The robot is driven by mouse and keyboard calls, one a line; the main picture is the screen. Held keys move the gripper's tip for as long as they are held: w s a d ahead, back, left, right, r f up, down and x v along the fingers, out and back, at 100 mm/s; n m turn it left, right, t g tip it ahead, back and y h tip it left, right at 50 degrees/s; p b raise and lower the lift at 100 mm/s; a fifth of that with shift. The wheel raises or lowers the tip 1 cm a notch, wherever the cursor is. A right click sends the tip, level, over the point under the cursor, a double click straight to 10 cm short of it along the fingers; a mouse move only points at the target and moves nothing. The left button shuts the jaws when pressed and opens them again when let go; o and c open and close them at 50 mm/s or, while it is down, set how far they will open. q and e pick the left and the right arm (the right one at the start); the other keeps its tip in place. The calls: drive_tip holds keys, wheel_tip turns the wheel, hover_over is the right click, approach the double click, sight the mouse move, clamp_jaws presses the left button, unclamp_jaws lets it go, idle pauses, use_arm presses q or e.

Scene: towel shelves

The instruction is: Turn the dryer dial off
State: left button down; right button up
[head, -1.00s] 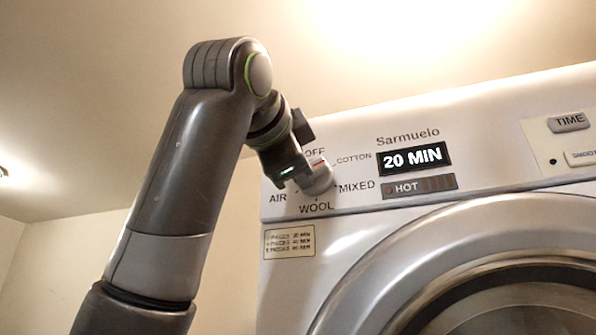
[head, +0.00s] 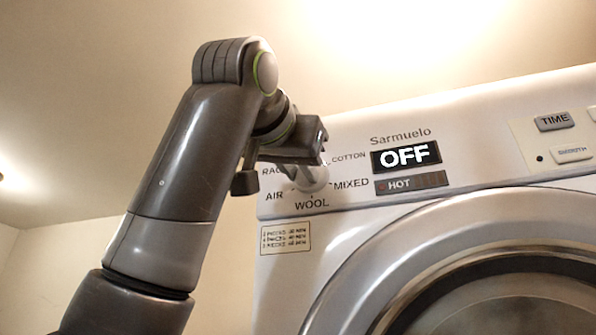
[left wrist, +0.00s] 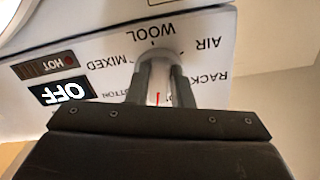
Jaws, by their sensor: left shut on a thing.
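The dryer dial (head: 311,180) is a round light-grey knob on the upper left of the dryer's panel, ringed by printed labels such as COTTON, MIXED, WOOL and AIR. My left gripper (head: 318,158) reaches it from the left and hides its upper part and the label above it. In the left wrist view the two fingers of my left gripper (left wrist: 160,92) are shut on the dial's grip (left wrist: 158,88), with a red mark between them. The display (head: 406,156) reads OFF. My right gripper is not in view.
The white dryer (head: 350,225) fills the right side. Its round door (head: 420,240) is below the panel. TIME (head: 554,121) and SMOOTH (head: 572,154) buttons sit at the right. Left of the dryer is bare wall.

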use_arm(q)
drive_tip(key=shift+d+f+n, duration=0.15)
drive_tip(key=shift+n, duration=0.55)
drive_tip(key=shift+d+f+n, duration=0.1)
drive_tip(key=shift+f+n, duration=0.05)
drive_tip(key=shift+n, duration=0.55)
drive_tip(key=c, duration=1.3)
unclamp_jaws()
drive_tip(key=shift+r, duration=0.1)
drive_tip(key=shift+s+r, duration=0.1)
drive_tip(key=shift+a, duration=0.1)
drive_tip(key=b+v, duration=0.6)
drive_tip(key=v, duration=1.1)
drive_tip(key=shift+s, duration=0.2)
drive_tip(key=shift+w, duration=0.1)
